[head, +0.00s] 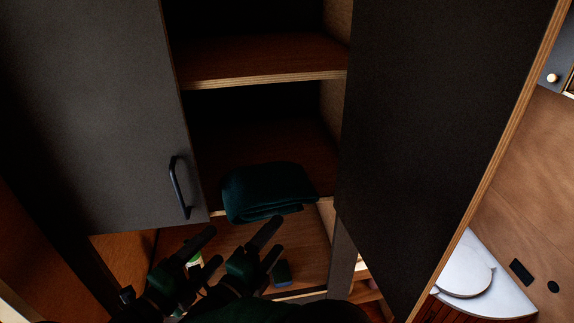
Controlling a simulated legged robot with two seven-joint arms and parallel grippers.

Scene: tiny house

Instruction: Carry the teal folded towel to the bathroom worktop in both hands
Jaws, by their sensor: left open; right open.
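The teal folded towel (265,192) lies folded on a brown cabinet shelf, its near side at the shelf's front edge. My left gripper (211,249) is open, in front of and below the towel, towards its left. My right gripper (277,238) is open just below the towel's front, apart from it as far as I can see. Neither gripper holds anything. I cannot identify the bathroom worktop in this view.
A grey left door (95,110) with a black handle and a dark right door (430,130) stand open beside the shelves. An upper shelf (262,60) is above the towel. A small green-and-white item (195,260) and a dark blue item (283,273) are lower down. A white surface (510,290) shows at right.

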